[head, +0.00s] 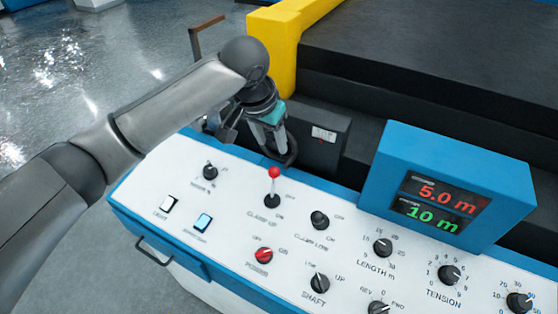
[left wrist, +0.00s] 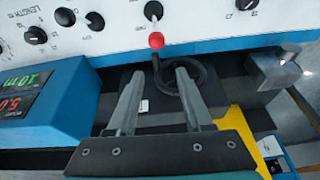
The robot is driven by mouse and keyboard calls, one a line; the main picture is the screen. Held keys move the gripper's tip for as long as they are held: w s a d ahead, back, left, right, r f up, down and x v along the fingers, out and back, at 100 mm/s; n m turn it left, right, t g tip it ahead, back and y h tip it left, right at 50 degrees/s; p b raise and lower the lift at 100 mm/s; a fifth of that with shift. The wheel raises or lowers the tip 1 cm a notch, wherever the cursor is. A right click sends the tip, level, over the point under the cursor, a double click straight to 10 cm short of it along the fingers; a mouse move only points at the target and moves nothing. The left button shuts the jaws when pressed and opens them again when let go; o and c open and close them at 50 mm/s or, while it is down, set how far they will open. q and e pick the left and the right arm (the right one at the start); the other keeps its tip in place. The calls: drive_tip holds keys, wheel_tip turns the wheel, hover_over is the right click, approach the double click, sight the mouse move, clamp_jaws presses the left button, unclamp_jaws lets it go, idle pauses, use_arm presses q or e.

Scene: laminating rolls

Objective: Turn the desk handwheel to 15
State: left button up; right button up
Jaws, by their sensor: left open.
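The desk handwheel appears as a black ring (left wrist: 211,78) behind the fingers in the left wrist view. In the head view its dark rim (head: 291,157) shows partly below my left gripper (head: 275,148), at the far edge of the white desk panel. My left gripper also shows in the left wrist view (left wrist: 158,72), with its two fingers apart. The right finger overlaps the ring; I cannot tell whether they touch. A black box with a small white label (head: 323,133) stands beside the wheel; the label is unreadable. My right gripper is not in view.
A red-tipped lever (head: 273,174) stands close in front of the gripper. The blue display box (head: 383,169) reads 5.0 m in red and 10 m in green. Several knobs cover the panel (head: 232,228). A yellow frame part (head: 283,38) rises behind the gripper.

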sight(287, 162)
use_arm(q)
wheel_tip(287, 162, up, 3)
drive_tip(key=a+n+h, duration=0.1)
drive_tip(key=a+h, duration=0.2)
drive_tip(key=b+x, duration=0.1)
drive_tip(key=x, duration=1.4)
drive_tip(key=shift+w+f, duration=0.1)
drive_tip(key=shift+w, duration=0.15)
drive_tip(key=shift+c, duration=0.2)
clamp_jaws()
